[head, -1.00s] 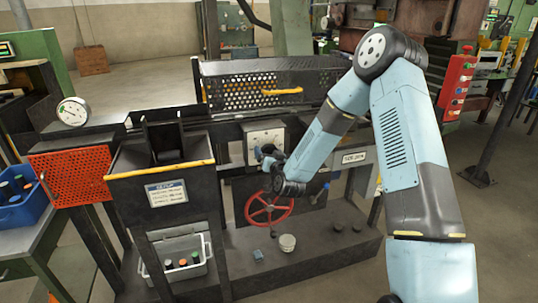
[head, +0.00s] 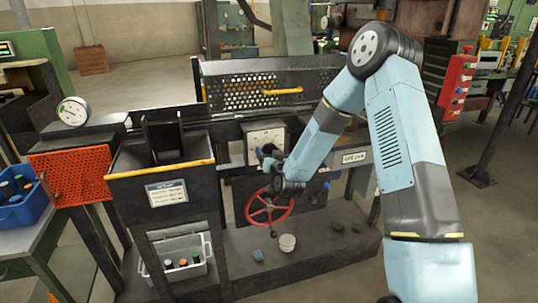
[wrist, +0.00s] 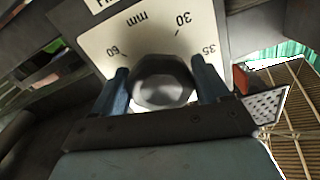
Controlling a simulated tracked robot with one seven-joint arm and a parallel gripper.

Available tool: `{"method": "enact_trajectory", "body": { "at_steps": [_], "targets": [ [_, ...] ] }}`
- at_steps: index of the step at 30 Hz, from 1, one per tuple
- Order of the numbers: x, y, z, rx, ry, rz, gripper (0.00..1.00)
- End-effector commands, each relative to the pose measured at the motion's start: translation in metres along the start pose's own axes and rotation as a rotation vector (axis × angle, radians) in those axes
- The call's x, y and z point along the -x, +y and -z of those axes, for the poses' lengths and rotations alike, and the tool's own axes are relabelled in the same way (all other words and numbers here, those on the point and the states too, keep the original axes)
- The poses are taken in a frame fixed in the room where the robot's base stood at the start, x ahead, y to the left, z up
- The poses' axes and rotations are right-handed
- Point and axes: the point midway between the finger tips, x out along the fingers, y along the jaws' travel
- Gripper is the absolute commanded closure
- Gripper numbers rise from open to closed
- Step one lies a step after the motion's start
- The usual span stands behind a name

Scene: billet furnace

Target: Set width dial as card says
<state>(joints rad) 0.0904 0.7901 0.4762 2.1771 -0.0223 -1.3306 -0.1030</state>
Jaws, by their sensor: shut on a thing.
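The width dial has a pale square plate (head: 265,137) on the machine front, in the middle of the head view. In the wrist view its plate (wrist: 110,42) shows "mm" and the marks 60, 30 and 35. The round grey dial knob (wrist: 162,82) sits between the two blue fingers of my gripper (wrist: 163,90), which are shut on it. In the head view my gripper (head: 268,157) is at the lower part of the plate. The knob's pointer is not visible. The setup card (head: 167,193) is on the black hopper front at left; its writing is too small to read.
A red handwheel (head: 269,208) is just below my gripper. A perforated guard with a yellow handle (head: 283,91) is above the dial. A grey bin (head: 178,263) stands under the hopper. A round gauge (head: 73,111) is at left.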

Motion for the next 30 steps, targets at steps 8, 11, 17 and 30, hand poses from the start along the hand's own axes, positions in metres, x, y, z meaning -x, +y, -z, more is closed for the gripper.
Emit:
{"method": "enact_trajectory", "body": {
  "at_steps": [8, 11, 17, 30],
  "targets": [
    [0.0, 0.001, 0.0, -0.001, -0.001, -0.002, 0.07],
    [0.0, 0.001, 0.0, -0.001, -0.001, -0.001, 0.04],
    [0.002, 0.001, 0.0, -0.001, -0.001, -0.001, 0.04],
    [0.067, 0.001, -0.001, 0.0, -0.003, -0.001, 0.04]
  ]
}}
